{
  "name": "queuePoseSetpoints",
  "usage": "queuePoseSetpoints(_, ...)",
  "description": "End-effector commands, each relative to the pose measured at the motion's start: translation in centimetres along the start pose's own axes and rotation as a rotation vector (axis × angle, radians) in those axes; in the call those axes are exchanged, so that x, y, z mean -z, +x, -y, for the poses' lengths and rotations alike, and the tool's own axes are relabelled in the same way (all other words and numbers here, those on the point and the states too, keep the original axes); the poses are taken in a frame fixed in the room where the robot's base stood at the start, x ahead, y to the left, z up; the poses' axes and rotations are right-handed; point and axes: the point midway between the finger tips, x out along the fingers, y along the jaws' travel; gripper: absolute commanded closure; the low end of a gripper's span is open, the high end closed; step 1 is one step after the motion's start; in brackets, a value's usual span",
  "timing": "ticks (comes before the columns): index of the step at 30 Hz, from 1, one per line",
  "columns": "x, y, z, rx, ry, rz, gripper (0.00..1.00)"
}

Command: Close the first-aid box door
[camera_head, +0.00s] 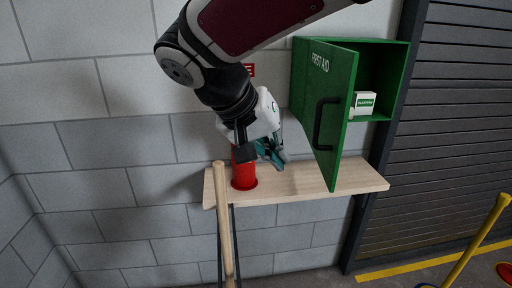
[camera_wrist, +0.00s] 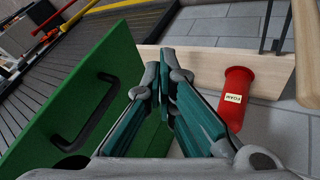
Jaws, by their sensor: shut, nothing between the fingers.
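The green first-aid box (camera_head: 397,52) is on the wall above the shelf, and its inside shows at the right. Its green door (camera_head: 323,100) stands open, swung out toward me, with "FIRST AID" lettering and a black handle (camera_head: 325,122). In the wrist view the door (camera_wrist: 75,92) fills the left side, with its handle (camera_wrist: 92,115) left of my fingers. My gripper (camera_head: 276,160) is shut and empty, left of the door and just above the shelf. In the wrist view my gripper's teal fingers (camera_wrist: 167,72) point forward, apart from the handle.
A pale wooden shelf (camera_head: 295,181) runs beneath the door. A wooden pole (camera_head: 225,220) rises in front. A white carton (camera_head: 364,101) sits inside the box. A grey shutter (camera_head: 455,120) is at right.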

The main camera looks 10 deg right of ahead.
Motion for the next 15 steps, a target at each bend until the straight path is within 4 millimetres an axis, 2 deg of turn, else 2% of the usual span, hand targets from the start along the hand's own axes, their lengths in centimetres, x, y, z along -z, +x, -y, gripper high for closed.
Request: queuePoseSetpoints(15, -0.2, 9.6, -0.1, -0.001, -0.001, 0.006, 1.00)
